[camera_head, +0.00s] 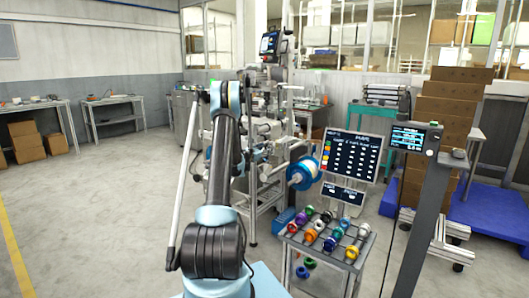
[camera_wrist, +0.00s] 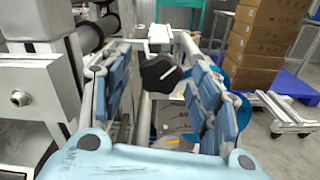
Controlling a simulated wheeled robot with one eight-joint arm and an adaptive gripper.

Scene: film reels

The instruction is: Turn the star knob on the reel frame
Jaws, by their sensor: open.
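The black star knob (camera_wrist: 159,74) shows in the wrist view with a white line on its face. It sits between the two blue-padded fingers of my gripper (camera_wrist: 152,50), which is open, with a visible gap on both sides of the knob. I cannot tell how deep the knob lies between the fingers. The grey metal reel frame (camera_wrist: 30,90) fills the left of the wrist view.
A blue-flanged reel (camera_head: 302,173) sticks out right of the frame. A rack (camera_head: 318,245) of coloured spools stands in front, beside a dark post (camera_head: 418,210). Stacked cartons (camera_head: 450,105) stand behind at right.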

